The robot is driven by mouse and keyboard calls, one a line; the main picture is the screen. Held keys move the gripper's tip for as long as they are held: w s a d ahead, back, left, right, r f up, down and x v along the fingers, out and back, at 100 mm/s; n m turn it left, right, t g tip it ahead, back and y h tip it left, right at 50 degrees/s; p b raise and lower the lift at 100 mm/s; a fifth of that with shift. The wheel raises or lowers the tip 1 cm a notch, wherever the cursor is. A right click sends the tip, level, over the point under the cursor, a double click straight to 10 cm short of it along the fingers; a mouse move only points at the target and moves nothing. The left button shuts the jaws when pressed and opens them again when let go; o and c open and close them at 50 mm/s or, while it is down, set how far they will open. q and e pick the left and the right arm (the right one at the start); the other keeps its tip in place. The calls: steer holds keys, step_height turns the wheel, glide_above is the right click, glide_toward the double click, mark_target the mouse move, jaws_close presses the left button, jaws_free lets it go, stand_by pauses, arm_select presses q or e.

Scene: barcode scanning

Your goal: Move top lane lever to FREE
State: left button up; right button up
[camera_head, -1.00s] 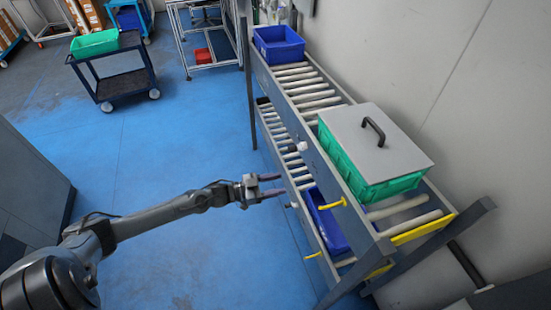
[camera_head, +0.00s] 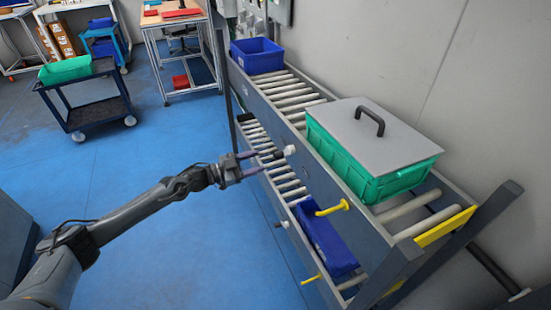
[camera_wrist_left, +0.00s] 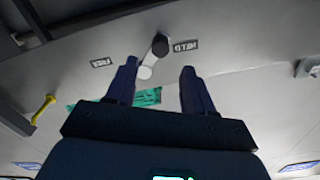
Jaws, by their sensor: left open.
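The top lane lever (camera_head: 290,150) shows as a small pale knob on the side rail of the upper roller lane. In the left wrist view the lever (camera_wrist_left: 159,47) has a dark round end and a pale end. Its dark end lies close to the HELD label (camera_wrist_left: 185,45); the FREE label (camera_wrist_left: 102,62) is farther left. My left gripper (camera_head: 250,161) is open and empty, just short of the lever, pointing at the rail. In the wrist view its fingers (camera_wrist_left: 158,82) stand to either side of the lever's pale end. Contact cannot be told. My right gripper is out of view.
A lidded green crate (camera_head: 345,150) and a blue bin (camera_head: 257,55) stand on the upper lane. Another blue bin (camera_head: 327,238) is on the lower lane. A yellow handle (camera_head: 332,208) sticks out from the rail. The blue floor beside the rack is clear.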

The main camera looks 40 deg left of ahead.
mark_target(274, 156)
arm_select(q)
steer(key=b+x, duration=0.1)
steer(key=x, duration=0.7)
steer(key=shift+w+b, duration=0.1)
steer(key=shift+b, duration=0.25)
steer(key=shift+c, duration=0.3)
